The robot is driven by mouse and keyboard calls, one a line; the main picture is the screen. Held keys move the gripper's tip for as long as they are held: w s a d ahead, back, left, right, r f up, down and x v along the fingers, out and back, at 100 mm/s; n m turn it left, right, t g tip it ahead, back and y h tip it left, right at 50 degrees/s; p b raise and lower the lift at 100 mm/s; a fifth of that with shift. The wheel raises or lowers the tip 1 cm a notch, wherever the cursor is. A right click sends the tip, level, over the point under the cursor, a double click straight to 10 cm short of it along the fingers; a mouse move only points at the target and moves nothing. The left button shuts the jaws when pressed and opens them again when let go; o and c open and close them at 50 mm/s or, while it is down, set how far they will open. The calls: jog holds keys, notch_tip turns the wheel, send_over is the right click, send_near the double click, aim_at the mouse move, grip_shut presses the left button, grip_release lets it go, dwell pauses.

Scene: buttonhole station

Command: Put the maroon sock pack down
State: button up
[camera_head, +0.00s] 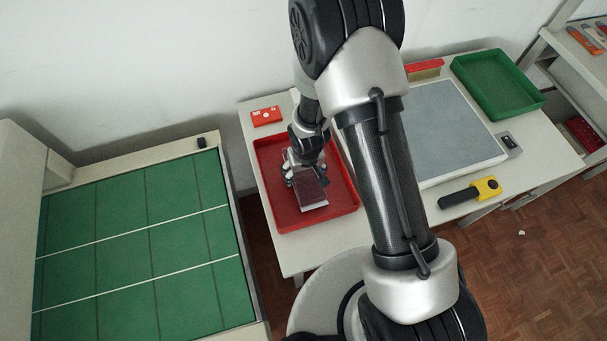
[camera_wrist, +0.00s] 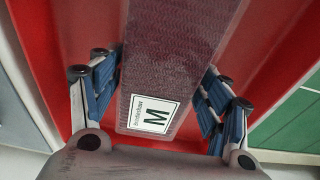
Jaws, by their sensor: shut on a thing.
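The maroon sock pack (camera_head: 309,191) is in my gripper, over the red tray (camera_head: 272,205) in the head view. In the wrist view the maroon sock pack (camera_wrist: 168,65) fills the middle, with a white label marked "M" facing the camera. My gripper (camera_wrist: 160,95) has its blue-padded fingers on both sides of the pack and is shut on it. In the head view my gripper (camera_head: 304,176) points down inside the tray's outline. I cannot tell whether the pack touches the tray floor. Part of the tray is hidden behind my arm.
A red box (camera_head: 266,116) lies behind the tray. A grey panel (camera_head: 450,125), a green tray (camera_head: 497,84) and a yellow-and-black tool (camera_head: 470,192) are to the right on the table. A green gridded surface (camera_head: 130,245) stands at left, across a gap. The red tray's left part looks empty.

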aim_at(306, 177)
jog(key=shift+r, duration=0.15)
jog(key=shift+f, duration=0.25)
jog(key=o, duration=1.1)
jog(key=shift+o, duration=0.2)
jog(key=shift+r, duration=0.1)
notch_tip(306, 177, up, 12)
jog(key=s+p, duration=0.1)
jog(key=p, duration=0.5)
jog(key=shift+s+d+r, duration=0.15)
jog(key=shift+s+d, duration=0.1)
jog(key=shift+s, duration=0.1)
